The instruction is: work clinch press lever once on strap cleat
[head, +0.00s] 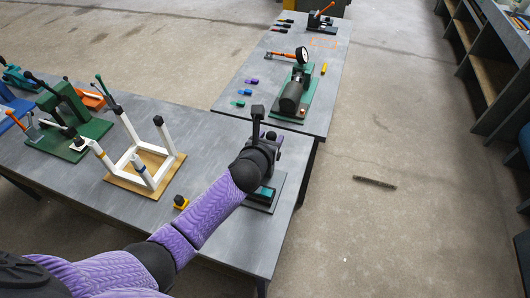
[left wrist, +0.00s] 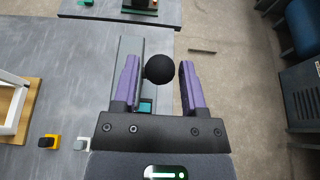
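The gripper is open. In the head view my left gripper (head: 269,135) is over the press base (head: 262,206) at the table's right end, and my wrist hides most of the press. A teal piece (left wrist: 145,106) shows below the knob; I cannot tell whether it is the strap cleat. My right gripper is not in view.
A white chair frame (head: 135,157) stands on a tan board left of my arm. A yellow-and-black block (head: 181,202) is beside my forearm. Green tools (head: 72,115) stand at the far left. A second table (head: 240,78) holds a green-based machine (head: 294,95) and small coloured pieces.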

